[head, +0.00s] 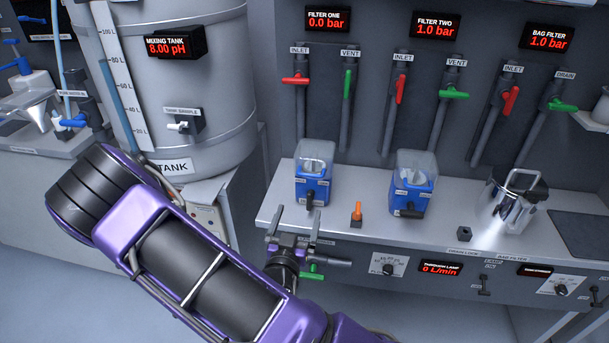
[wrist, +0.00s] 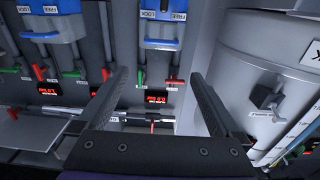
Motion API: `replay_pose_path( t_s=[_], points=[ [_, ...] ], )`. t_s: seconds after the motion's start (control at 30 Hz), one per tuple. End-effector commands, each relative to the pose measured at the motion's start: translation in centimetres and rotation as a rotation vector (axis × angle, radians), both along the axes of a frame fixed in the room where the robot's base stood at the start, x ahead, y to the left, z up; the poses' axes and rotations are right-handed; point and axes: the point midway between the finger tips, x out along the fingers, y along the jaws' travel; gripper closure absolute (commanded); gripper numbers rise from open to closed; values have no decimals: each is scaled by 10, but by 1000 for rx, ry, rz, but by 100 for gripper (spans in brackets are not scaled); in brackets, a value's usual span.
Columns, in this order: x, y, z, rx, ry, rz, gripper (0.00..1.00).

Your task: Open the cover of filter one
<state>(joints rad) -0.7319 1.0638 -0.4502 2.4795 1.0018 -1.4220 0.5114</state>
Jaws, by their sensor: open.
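Filter one (head: 312,188) is a blue box with a clear cover (head: 315,155) on the grey bench in the head view. Its cover looks shut, and a dark handle sits low on its front. Its display (head: 327,20) reads 0.0 bar. The red inlet handle (head: 295,79) lies across its pipe; the green vent handle (head: 347,84) lies along its pipe. My gripper (head: 296,222) is open and empty at the bench's front edge, below and apart from filter one. In the upside-down wrist view, filter one (wrist: 160,33) shows beyond the two spread fingers (wrist: 161,82).
Filter two (head: 408,190), another blue box with a clear cover, stands to the right. A small orange lever (head: 356,212) stands between them. A steel bag filter pot (head: 509,208) is farther right. The mixing tank (head: 190,85) stands at the left. Knobs and displays line the bench front.

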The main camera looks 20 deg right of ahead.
Motion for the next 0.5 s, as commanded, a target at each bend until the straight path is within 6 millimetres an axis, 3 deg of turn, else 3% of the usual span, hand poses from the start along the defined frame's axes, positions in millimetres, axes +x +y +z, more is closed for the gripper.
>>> replay_pose_path(
  t_s=[0.17,0.5],
  points=[
    [5,-4,-8,-3,25,11,0],
    [62,-42,-6,-3,20,8,0]
  ],
)
